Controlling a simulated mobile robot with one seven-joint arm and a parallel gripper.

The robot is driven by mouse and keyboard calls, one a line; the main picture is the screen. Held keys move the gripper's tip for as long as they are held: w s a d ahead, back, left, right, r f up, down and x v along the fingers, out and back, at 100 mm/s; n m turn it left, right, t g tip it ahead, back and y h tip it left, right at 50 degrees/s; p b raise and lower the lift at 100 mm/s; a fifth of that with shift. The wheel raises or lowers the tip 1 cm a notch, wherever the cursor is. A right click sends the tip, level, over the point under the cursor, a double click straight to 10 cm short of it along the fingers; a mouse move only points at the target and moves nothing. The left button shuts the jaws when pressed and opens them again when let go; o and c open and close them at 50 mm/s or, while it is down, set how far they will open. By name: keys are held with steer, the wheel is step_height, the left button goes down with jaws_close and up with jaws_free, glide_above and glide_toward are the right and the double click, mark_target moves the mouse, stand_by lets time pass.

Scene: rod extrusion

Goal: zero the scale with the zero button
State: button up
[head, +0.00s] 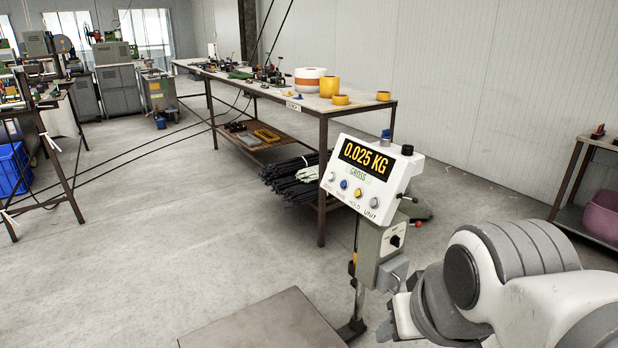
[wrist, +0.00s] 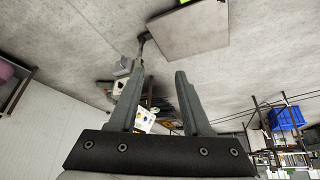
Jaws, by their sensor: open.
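The scale's indicator head (head: 398,168) stands on a post right of centre in the head view. Its display (head: 366,157) reads 0.025 KG with GROSS below. Under it is a row of buttons: a pale leftmost button (head: 332,177), a blue one (head: 344,184), a yellow one (head: 358,192) and a grey one (head: 374,202). The leftmost label is too small to read surely. The scale platform (head: 265,325) looks bare where visible. In the wrist view, my gripper (wrist: 160,74) is open and empty; the indicator (wrist: 144,119) shows beyond and between its fingers, apart from them.
A long workbench (head: 322,108) with tape rolls and tools stands behind the scale. A small grey box (head: 391,273) sits low by the post. A side table (head: 590,150) with a pink tub (head: 603,215) is at right. The floor at left is open.

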jaws_close()
stand_by(1.3)
